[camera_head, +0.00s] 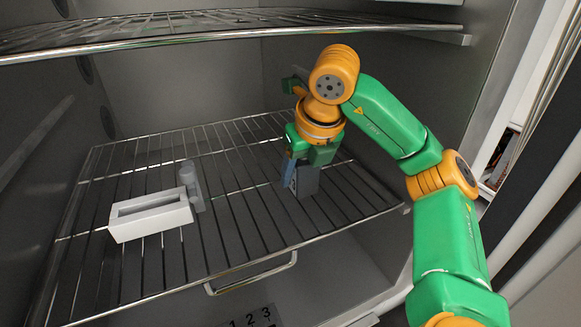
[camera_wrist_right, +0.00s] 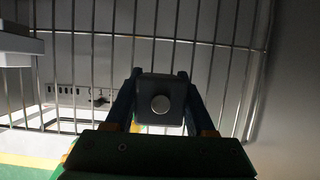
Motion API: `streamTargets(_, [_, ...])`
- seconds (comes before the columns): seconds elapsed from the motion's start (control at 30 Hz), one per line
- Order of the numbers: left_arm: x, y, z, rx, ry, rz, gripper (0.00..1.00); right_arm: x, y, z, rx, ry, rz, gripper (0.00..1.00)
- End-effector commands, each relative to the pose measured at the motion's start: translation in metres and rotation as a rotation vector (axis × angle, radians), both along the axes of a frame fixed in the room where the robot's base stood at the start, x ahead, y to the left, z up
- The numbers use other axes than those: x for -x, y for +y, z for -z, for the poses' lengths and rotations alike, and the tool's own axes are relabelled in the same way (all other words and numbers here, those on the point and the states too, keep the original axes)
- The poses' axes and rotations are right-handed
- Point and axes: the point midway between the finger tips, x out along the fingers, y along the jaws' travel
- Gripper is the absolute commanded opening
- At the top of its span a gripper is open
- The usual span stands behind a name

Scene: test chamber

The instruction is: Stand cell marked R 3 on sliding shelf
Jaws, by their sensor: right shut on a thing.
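A grey box-shaped cell (camera_head: 307,181) is held upright at the right side of the wire sliding shelf (camera_head: 245,262). My right gripper (camera_head: 300,168) is shut on its upper part from above. The cell's base is at or just above the shelf wires; I cannot tell if it touches. A dark marking shows on its left face, too small to read. In the right wrist view the cell's dark top (camera_wrist_right: 160,92) with a round pale terminal sits between the two fingers. My left gripper is not in view.
A white open holder (camera_head: 150,216) lies on the left of the shelf, with a grey cylindrical part (camera_head: 193,186) beside it. An upper wire rack (camera_head: 200,30) hangs above. A handle (camera_head: 252,278) is on the shelf's front edge. The shelf's middle is clear.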

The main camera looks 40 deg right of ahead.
Motion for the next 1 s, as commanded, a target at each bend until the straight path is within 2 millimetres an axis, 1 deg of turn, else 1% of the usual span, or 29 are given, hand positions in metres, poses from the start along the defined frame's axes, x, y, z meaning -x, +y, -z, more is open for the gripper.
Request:
streamTargets(0.03, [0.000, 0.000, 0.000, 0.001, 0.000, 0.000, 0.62, -0.006, -0.001, 0.000, -0.001, 0.002, 0.000, 0.00])
streamTargets(0.13, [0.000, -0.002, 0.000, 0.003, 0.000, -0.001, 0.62, -0.016, -0.005, 0.000, -0.003, 0.003, 0.000, 0.00])
streamTargets(0.3, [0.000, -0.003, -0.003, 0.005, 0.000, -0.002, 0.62, -0.048, -0.014, 0.001, -0.005, 0.006, -0.001, 0.00])
streamTargets(0.43, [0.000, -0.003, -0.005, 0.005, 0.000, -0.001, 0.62, -0.046, -0.016, 0.015, 0.001, 0.004, 0.001, 0.00])
streamTargets(0.63, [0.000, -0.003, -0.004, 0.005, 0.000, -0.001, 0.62, -0.047, -0.015, 0.015, -0.001, 0.002, 0.000, 0.00])
streamTargets(0.77, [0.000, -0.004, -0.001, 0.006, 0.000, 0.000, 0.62, -0.046, -0.015, 0.020, -0.001, 0.002, 0.000, 0.00])
streamTargets(0.8, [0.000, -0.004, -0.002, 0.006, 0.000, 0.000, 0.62, -0.046, -0.015, 0.019, 0.000, 0.001, 0.000, 0.60])
streamTargets(0.9, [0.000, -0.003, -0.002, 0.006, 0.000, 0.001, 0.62, -0.046, -0.015, 0.019, -0.001, 0.002, 0.000, 0.85])
streamTargets(1.0, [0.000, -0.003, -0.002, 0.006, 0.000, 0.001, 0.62, -0.046, -0.015, 0.019, -0.001, 0.002, 0.000, 0.85])
